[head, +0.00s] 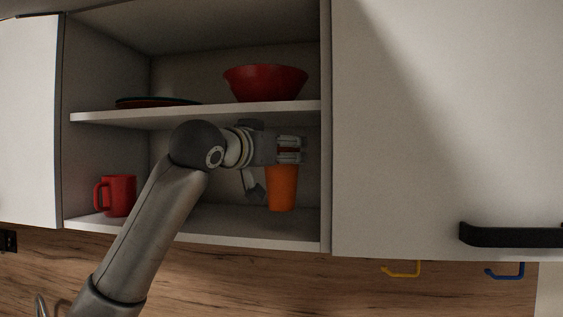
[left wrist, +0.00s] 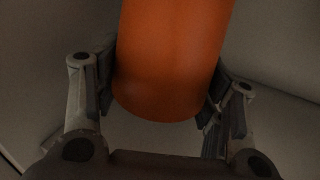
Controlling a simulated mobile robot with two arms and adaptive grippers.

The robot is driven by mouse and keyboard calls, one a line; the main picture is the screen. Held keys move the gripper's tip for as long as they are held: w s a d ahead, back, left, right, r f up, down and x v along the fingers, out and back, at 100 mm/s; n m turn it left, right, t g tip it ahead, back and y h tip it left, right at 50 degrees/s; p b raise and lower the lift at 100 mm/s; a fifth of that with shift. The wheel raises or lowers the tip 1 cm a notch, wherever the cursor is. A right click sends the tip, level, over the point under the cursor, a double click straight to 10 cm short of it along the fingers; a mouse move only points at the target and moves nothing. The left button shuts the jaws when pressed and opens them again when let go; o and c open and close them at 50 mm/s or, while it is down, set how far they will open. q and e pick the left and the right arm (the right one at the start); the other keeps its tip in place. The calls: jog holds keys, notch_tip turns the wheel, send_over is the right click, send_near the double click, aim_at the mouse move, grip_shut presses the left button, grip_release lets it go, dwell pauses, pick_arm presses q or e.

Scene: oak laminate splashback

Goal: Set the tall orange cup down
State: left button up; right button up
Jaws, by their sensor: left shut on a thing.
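The tall orange cup (head: 283,189) is inside the open cabinet, at the right end of the lower shelf (head: 240,226). My left gripper (head: 290,150) is at the cup's upper part, shut on it. In the left wrist view the orange cup (left wrist: 172,60) fills the space between the two fingers of my left gripper (left wrist: 160,105), which touch or nearly touch its sides. The cup looks upright in the head view. Its base is close to the lower shelf, and I cannot tell whether it touches. My right gripper is not in view.
A red mug (head: 120,196) stands at the left of the lower shelf. The upper shelf (head: 210,113) holds a red bowl (head: 265,82) and dark plates (head: 155,102), close above my gripper. A cabinet wall (head: 326,130) is just right of the cup.

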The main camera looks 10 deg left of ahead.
aim_at(282, 167)
pick_arm(q)
notch_tip(282, 167, down, 3)
jog(key=shift+d+r+p, duration=0.1)
jog(key=shift+r+p, duration=0.1)
jog(key=shift+p, duration=0.7)
jog(key=shift+w+f, duration=0.2)
jog(key=shift+f, duration=0.2)
jog(key=shift+f, duration=0.2)
jog(key=o, duration=1)
jog(key=shift+c, duration=0.2)
jog(key=shift+r, duration=0.15)
